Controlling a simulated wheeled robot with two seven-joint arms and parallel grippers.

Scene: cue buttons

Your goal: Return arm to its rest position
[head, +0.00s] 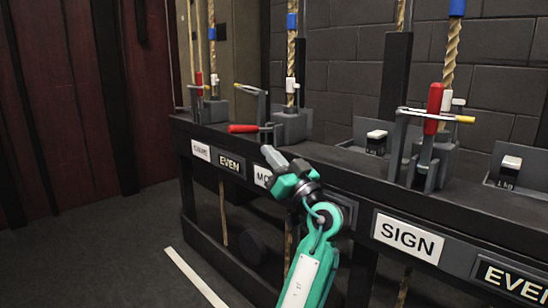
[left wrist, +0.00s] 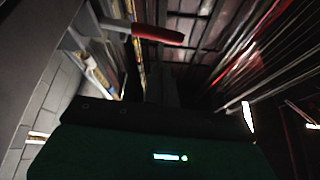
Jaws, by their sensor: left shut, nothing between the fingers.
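My left arm comes in from the bottom of the head view, teal and grey. Its gripper (head: 272,158) is shut and empty, in front of the rail's front edge. A lever with a red handle (head: 243,129) lies level just beyond the fingertips, apart from them as far as I can tell. The same red handle shows in the left wrist view (left wrist: 158,35), above the dark gripper body. My right gripper is not in view.
A long black rail (head: 349,166) carries lever stands, ropes and label plates, among them SIGN (head: 407,237) and EVEN (head: 231,163). An upright red lever (head: 433,108) stands to the right. White-topped buttons (head: 376,138) sit behind. The floor at left is open, with a white strip (head: 195,276).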

